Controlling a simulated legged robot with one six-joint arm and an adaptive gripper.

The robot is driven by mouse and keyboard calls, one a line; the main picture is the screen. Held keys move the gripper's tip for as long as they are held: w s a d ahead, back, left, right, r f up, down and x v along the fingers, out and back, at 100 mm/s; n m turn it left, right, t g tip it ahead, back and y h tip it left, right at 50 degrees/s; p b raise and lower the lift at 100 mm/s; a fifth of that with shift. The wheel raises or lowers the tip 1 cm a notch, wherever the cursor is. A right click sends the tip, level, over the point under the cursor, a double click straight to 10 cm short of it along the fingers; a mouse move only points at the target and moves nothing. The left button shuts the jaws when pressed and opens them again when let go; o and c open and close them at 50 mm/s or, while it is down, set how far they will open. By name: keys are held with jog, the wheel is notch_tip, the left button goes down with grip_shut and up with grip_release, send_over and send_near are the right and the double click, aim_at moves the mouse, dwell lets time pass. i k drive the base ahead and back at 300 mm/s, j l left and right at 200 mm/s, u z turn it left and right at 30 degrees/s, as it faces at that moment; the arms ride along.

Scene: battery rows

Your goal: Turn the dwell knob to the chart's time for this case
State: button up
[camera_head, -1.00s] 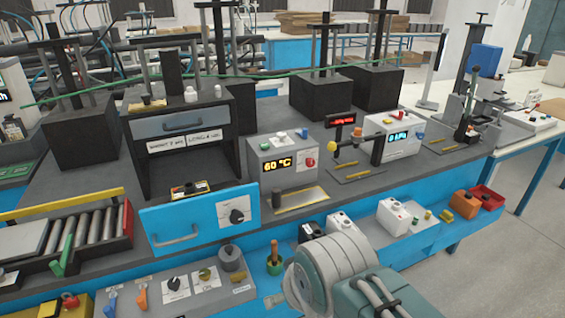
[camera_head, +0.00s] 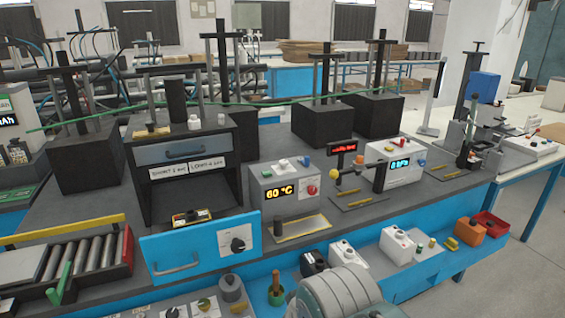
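A black pointer knob (camera_head: 238,245) sits on a white plate on the blue front panel (camera_head: 200,250) of a black chamber (camera_head: 142,175). More knobs (camera_head: 204,304) show on a low grey panel at the bottom edge, partly cut off. I cannot read which knob is the dwell one. Two white labels (camera_head: 188,170) on the chamber, seemingly short and long with numbers, are too small to read surely. A dark case with yellow parts (camera_head: 191,217) lies in the chamber opening. My rounded grey arm link shows at the bottom centre; my gripper is out of view.
A grey box reading 60 °C (camera_head: 283,187) stands right of the chamber. A roller tray (camera_head: 75,265) is at the left.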

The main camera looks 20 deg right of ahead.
aim_at(284, 162)
jog(key=i+l+z, duration=0.15)
jog(key=i, duration=0.2)
jog(key=i+l+z, duration=0.1)
jog(key=i+l, duration=0.15)
jog(key=i+l+z, duration=0.15)
jog(key=i, duration=0.3)
